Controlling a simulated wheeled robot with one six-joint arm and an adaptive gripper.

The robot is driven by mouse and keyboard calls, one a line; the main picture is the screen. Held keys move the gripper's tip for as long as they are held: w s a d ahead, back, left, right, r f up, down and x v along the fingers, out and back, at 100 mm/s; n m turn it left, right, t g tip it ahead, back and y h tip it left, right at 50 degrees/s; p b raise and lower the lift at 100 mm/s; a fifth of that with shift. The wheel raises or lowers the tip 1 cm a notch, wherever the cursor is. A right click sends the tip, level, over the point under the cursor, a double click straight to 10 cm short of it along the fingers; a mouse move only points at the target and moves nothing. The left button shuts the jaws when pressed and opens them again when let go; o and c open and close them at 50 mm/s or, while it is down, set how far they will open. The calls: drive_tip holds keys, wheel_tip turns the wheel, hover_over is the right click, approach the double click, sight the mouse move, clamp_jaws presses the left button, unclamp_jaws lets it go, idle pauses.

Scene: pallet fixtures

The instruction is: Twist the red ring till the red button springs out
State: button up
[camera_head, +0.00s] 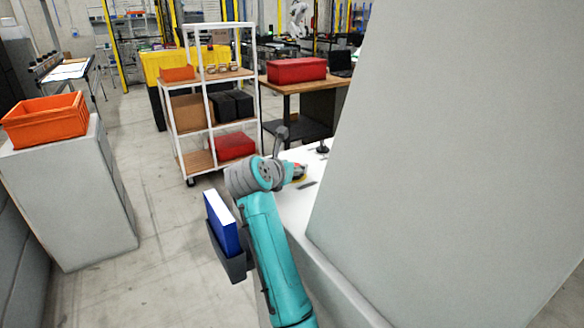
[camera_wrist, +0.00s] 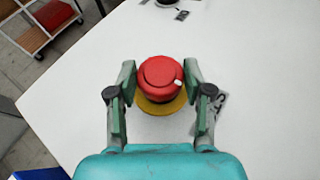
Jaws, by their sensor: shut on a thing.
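The red button (camera_wrist: 160,71) with its red ring (camera_wrist: 159,91) is in the middle of the wrist view, above a yellow disc (camera_wrist: 161,106) on a white surface. My gripper (camera_wrist: 160,80) has one green finger on each side of the ring and is shut on it. A small white mark shows on the ring's right side. In the head view the button (camera_head: 299,168) is small and partly hidden by my arm. I cannot tell how far the button stands out of the ring.
The white tabletop (camera_wrist: 252,70) around the button is mostly clear. A dark label (camera_wrist: 213,103) lies right of the yellow disc. Another small dark fixture (camera_wrist: 167,3) stands at the far edge. A large grey panel (camera_head: 450,160) rises on the right. A white shelf (camera_head: 211,110) stands beyond.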

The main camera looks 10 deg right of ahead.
drive_tip(key=shift+a+m+g+h, duration=0.1)
drive_tip(key=shift+m+g+h, duration=0.2)
drive_tip(key=shift+w+a+m+g+h, duration=0.1)
drive_tip(key=shift+w+m+g+h, duration=0.1)
drive_tip(key=shift+m+g+h, duration=1.4)
drive_tip(key=shift+m+g, duration=0.8)
drive_tip(key=shift+m, duration=0.1)
drive_tip(key=shift+w, duration=0.1)
drive_tip(key=o, duration=1.2)
drive_tip(key=shift+c, duration=0.2)
drive_tip(key=v, duration=1.2)
drive_tip(key=shift+w+a+f, duration=0.1)
